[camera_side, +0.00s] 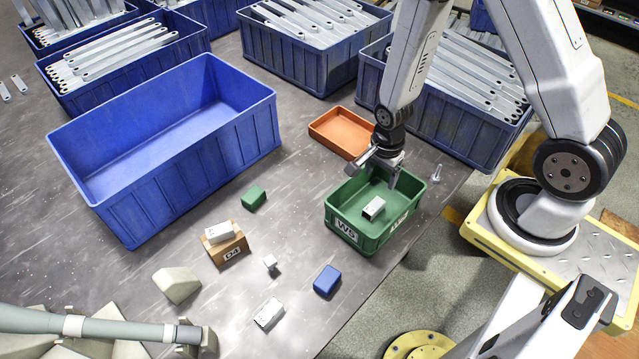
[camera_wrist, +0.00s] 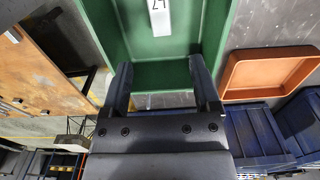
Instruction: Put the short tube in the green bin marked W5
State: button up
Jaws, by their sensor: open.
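The green bin (camera_side: 350,236), marked W5, stands near the table's right edge. It also shows in the wrist view (camera_wrist: 115,35). A short silvery tube (camera_side: 373,208) with dark marks lies on its floor, and the same piece shows at the top of the wrist view (camera_wrist: 161,17). My gripper (camera_side: 382,172) is over the bin's far side, pointing down. In the wrist view my gripper (camera_wrist: 163,78) has its two fingers wide apart with nothing between them. The tube lies apart from the fingers.
A similar piece (camera_side: 220,232) rests on a brown D4 block (camera_side: 230,252); another (camera_side: 268,314) lies on the table. Green (camera_side: 254,198) and blue (camera_side: 327,281) blocks lie nearby. An orange tray (camera_side: 338,133), an empty blue crate (camera_side: 185,190) and crates of brackets (camera_side: 310,60) stand around.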

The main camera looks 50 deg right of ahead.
jog(key=shift+r, duration=0.1)
jog(key=a+r+n+t, duration=0.1)
jog(key=r+n, duration=0.7)
jog(key=n, duration=0.1)
jog(key=a+r+n+t, duration=0.1)
jog(key=a+r+n, duration=0.1)
jog(key=r+n, duration=0.6)
jog(key=shift+s+a+r+n+t, duration=0.2)
jog(key=shift+s+a+n+t, duration=0.1)
jog(key=shift+s+n, duration=0.2)
